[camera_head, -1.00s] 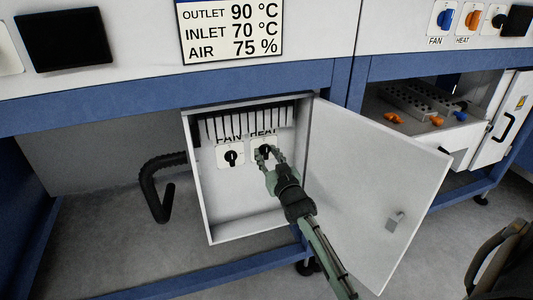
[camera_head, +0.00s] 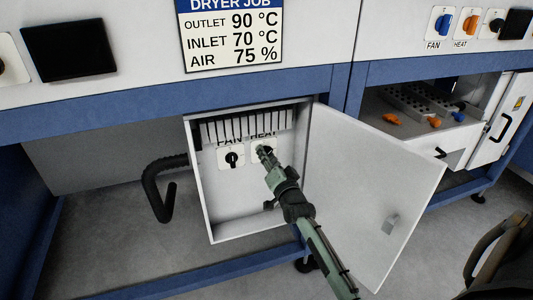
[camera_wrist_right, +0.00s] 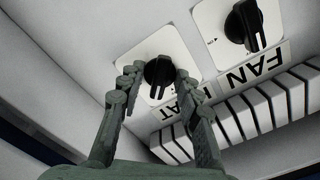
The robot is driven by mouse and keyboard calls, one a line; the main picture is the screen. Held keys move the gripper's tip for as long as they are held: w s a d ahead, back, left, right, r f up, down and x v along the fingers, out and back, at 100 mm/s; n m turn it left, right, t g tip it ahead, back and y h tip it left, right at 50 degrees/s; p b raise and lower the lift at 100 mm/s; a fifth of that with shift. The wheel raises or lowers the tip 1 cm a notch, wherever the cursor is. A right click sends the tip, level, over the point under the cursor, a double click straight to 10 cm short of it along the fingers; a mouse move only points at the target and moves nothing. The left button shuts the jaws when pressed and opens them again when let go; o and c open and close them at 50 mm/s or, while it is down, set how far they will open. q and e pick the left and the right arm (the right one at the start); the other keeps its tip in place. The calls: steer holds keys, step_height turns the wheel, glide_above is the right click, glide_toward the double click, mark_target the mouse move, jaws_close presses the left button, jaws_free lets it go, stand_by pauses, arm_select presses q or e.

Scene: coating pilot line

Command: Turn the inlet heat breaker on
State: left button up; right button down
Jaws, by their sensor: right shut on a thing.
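The open white breaker box (camera_head: 208,215) holds two black rotary knobs on white plates, labelled FAN and HEAT. The HEAT breaker knob (camera_wrist_right: 159,72) sits between the fingers of my right gripper (camera_wrist_right: 154,80), which is shut on it. In the head view my right gripper (camera_head: 264,152) covers most of that knob; its plate (camera_head: 256,146) shows around it. In the wrist view the HEAT knob's handle points towards its label, which is partly hidden by a finger. The FAN knob (camera_head: 231,159) is free to the left; it also shows in the wrist view (camera_wrist_right: 244,25). My left gripper is not in view.
The box door (camera_head: 365,190) stands open to the right of my right arm. A row of white strips (camera_head: 240,126) lies above the labels. A black bent pipe (camera_head: 160,190) is left of the box. A job sign (camera_head: 232,40) hangs above.

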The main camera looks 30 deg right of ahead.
steer(key=m, duration=0.8)
steer(key=shift+m, duration=0.3)
steer(key=c, duration=1)
jaws_free()
steer(key=p+v, duration=0.1)
steer(key=v, duration=0.5)
steer(key=shift+p, duration=0.4)
